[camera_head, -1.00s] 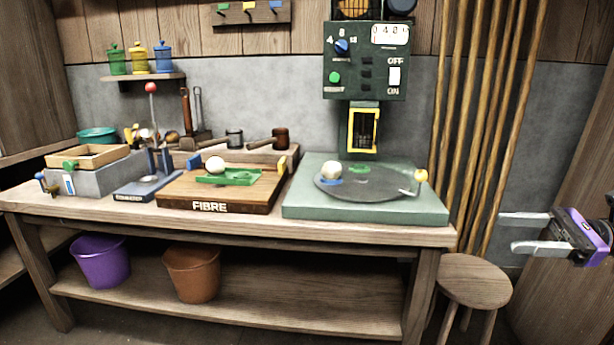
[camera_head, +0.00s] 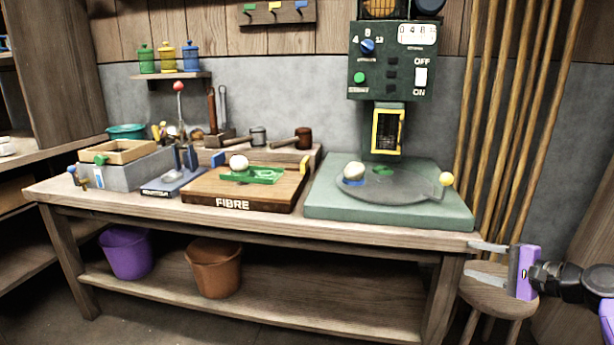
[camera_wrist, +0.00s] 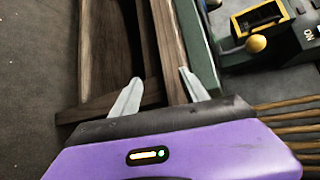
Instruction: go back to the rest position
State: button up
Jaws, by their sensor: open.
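My gripper (camera_head: 482,261) is at the right end of the workbench in the head view, in front of the round stool. Its two pale fingers point left, and they are apart with nothing between them. In the wrist view my gripper (camera_wrist: 157,88) shows its open fingers against the bench's end and the dark floor. The workbench (camera_head: 390,236) bears a green turntable base (camera_head: 330,205) with a white ball (camera_head: 354,170) on it. A wooden FIBRE board (camera_head: 240,202) holds a green piece (camera_head: 250,175) and another white ball (camera_head: 239,162).
The wooden stool (camera_head: 485,298) stands just behind my gripper. Several upright poles (camera_head: 500,130) lean at the wall. A green control box (camera_head: 392,72) hangs above the turntable. Purple (camera_head: 126,252) and brown (camera_head: 214,267) buckets stand on the lower shelf. The floor in front is clear.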

jog(key=s+a+f+n+t+h, duration=0.3)
jog(key=s+a+f+h, duration=0.4)
jog(key=f, duration=0.4)
jog(key=s+a+f+n+t+h, duration=0.15)
jog(key=s+a, duration=0.25)
jog(key=s, duration=0.4)
jog(key=s+a+r+n+g, duration=0.1)
jog(key=s+a+r+n, duration=0.15)
jog(key=s, duration=1.15)
jog(key=s+a+r+n, duration=0.1)
jog(key=s+a+n, duration=0.3)
jog(key=s, duration=1)
jog(key=s+a+r+n+g, duration=0.1)
jog(key=s+a+n, duration=0.3)
jog(key=s, duration=1.1)
notch_tip(320, 180, up, 30)
jog(key=y+p, duration=0.1)
jog(key=p, duration=2.9)
jog(key=shift+a+r, duration=0.15)
